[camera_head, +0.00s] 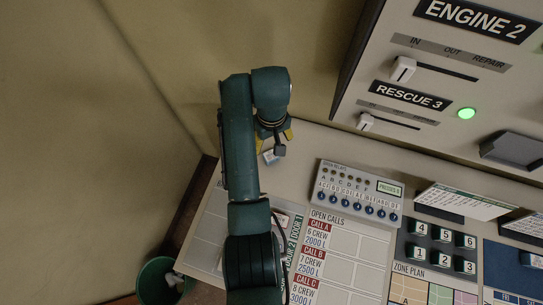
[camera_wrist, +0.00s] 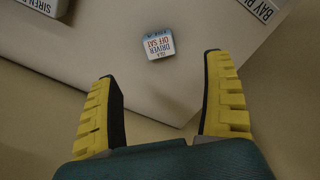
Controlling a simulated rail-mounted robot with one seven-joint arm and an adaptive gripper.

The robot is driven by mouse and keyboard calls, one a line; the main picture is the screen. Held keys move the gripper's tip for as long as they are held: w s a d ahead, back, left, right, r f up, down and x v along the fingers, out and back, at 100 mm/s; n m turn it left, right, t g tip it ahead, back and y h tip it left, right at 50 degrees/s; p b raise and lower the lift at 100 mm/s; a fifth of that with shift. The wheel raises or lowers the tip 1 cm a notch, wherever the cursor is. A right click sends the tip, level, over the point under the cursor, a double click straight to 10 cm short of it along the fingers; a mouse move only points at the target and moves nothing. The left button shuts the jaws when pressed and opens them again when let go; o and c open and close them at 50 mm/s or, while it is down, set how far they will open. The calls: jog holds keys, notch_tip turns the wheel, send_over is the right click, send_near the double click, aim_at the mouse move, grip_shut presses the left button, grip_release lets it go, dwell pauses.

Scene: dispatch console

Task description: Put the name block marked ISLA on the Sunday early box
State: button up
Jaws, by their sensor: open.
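A small white block with a blue edge (camera_wrist: 160,43) lies on the beige console top. Its upside-down print seems to read ISLA, DRIVER, OFF SAT. It also shows in the head view (camera_head: 269,157), just below my gripper (camera_head: 272,138). In the wrist view my gripper (camera_wrist: 158,78) is open and empty, its yellow fingers spread wide. The block is beyond the fingertips, not between them. I cannot read any Sunday early box; a pale panel with boxes (camera_head: 208,228) at lower left is partly covered by my arm.
A grey relay unit with blue knobs (camera_head: 360,190) stands right of the block. An upright panel with sliders (camera_head: 450,80) rises at upper right. The OPEN CALLS board (camera_head: 340,255) lies in front. A green bin (camera_head: 158,283) is at lower left, off the console.

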aim_at(272, 156)
notch_tip(272, 156, down, 7)
jog(key=shift+f+b, duration=0.1)
jog(key=shift+b, duration=0.3)
jog(key=shift+w+f+b, duration=0.15)
jog(key=shift+f+b, duration=0.2)
jog(key=shift+f, duration=1)
jog(key=shift+w+f+b, duration=0.15)
jog(key=shift+f+b, duration=0.15)
jog(key=shift+f, duration=1.05)
